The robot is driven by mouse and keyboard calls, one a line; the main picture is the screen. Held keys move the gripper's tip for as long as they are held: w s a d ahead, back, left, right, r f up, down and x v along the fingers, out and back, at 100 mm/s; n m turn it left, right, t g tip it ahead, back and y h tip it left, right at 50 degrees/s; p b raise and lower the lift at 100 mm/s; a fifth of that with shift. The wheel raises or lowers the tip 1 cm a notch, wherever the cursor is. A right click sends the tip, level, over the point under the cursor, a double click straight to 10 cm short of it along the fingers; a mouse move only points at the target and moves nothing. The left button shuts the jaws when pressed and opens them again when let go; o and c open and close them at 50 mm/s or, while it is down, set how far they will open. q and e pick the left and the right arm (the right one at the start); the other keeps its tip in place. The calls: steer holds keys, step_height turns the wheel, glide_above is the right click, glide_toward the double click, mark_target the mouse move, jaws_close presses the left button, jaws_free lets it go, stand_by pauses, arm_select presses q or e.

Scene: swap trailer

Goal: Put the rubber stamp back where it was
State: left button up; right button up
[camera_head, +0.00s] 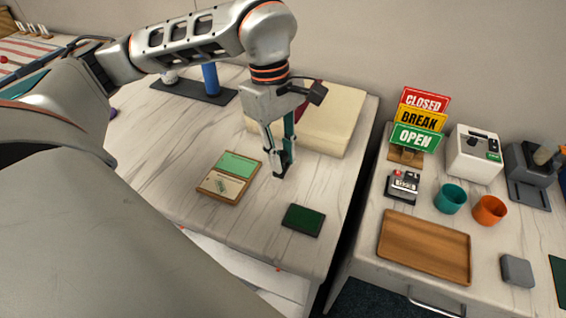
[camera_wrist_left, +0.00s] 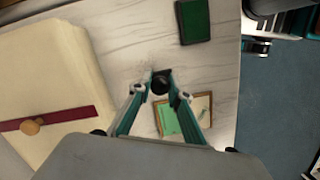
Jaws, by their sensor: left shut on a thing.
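My left gripper (camera_head: 282,162) reaches down from above over the marble-topped table. It is shut on the rubber stamp, whose dark round top (camera_wrist_left: 160,84) shows between the fingertips in the left wrist view. The fingers hide much of the stamp, and I cannot tell whether it touches the table. A dark green pad (camera_head: 303,220) lies in front and to the right of the gripper; it also shows in the left wrist view (camera_wrist_left: 193,20). A wooden tray (camera_head: 207,193) with a green and a cream card lies just left of the gripper. My right gripper is not in view.
A thick cream book-like block (camera_head: 342,115) with a dark red band lies behind the gripper. A blue cylinder (camera_head: 210,78) stands at the back left. Across a gap on the right, a second counter holds signs (camera_head: 416,138), cups and a brown tray (camera_head: 425,235).

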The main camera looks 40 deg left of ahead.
arm_select(q)
step_height(320, 180, down, 3)
steer(key=shift+r, duration=0.15)
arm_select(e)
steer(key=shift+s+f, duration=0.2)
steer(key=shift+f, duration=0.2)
arm_select(q)
steer(key=o, duration=0.9)
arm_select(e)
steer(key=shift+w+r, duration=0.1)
